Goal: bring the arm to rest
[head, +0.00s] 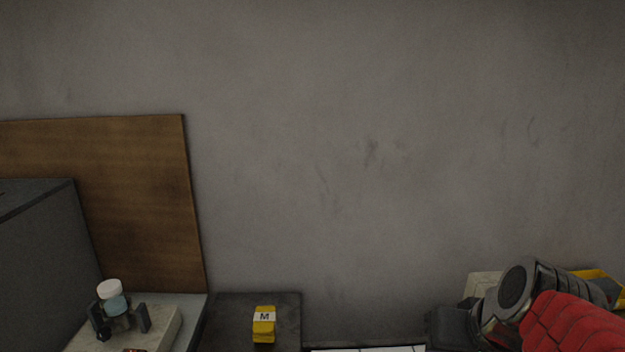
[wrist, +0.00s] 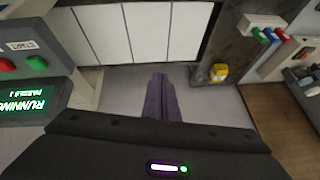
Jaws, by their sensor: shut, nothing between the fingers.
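My gripper (wrist: 160,95) shows in the wrist view as two dark fingers pressed together, with nothing between them. In the head view my arm, with a red-covered link and dark joints, is at the lower right; the fingers cannot be made out there.
In the wrist view a panel with red and green buttons (wrist: 36,62) and a lit "RUNNING" display (wrist: 30,104) is at left. In the head view a yellow block marked M (head: 264,337) and a white-capped bottle (head: 112,301) stand lower left.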

